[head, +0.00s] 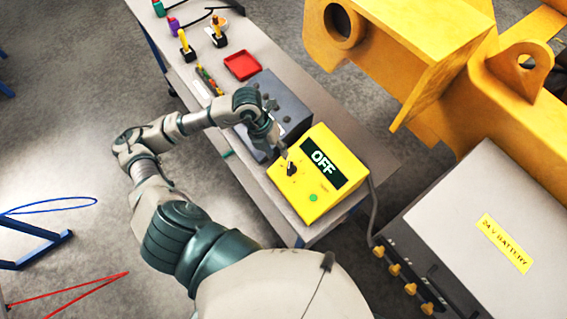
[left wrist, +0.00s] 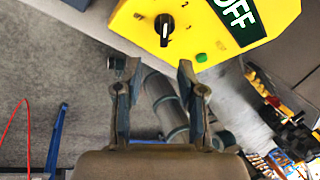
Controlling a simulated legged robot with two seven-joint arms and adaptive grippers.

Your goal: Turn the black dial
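The black dial (head: 291,168) sits on the sloped face of a yellow box (head: 313,203) whose display (head: 324,171) reads OFF. In the left wrist view the dial (left wrist: 164,31) shows a white pointer line that stands near upright in the picture, with small marks around it. A green button (head: 313,198) is on the same face. My left gripper (head: 281,151) is close to the dial in the head view. In the left wrist view its two fingers (left wrist: 159,74) are spread with nothing between them, and the dial lies beyond the tips, apart from them. My right gripper is not in view.
A grey box with knobs (head: 283,106) stands beside the yellow box on the bench. A red tray (head: 242,66) and joysticks (head: 219,36) are farther along. A large yellow casting (head: 420,50) and a 24V battery unit (head: 490,235) stand at the right.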

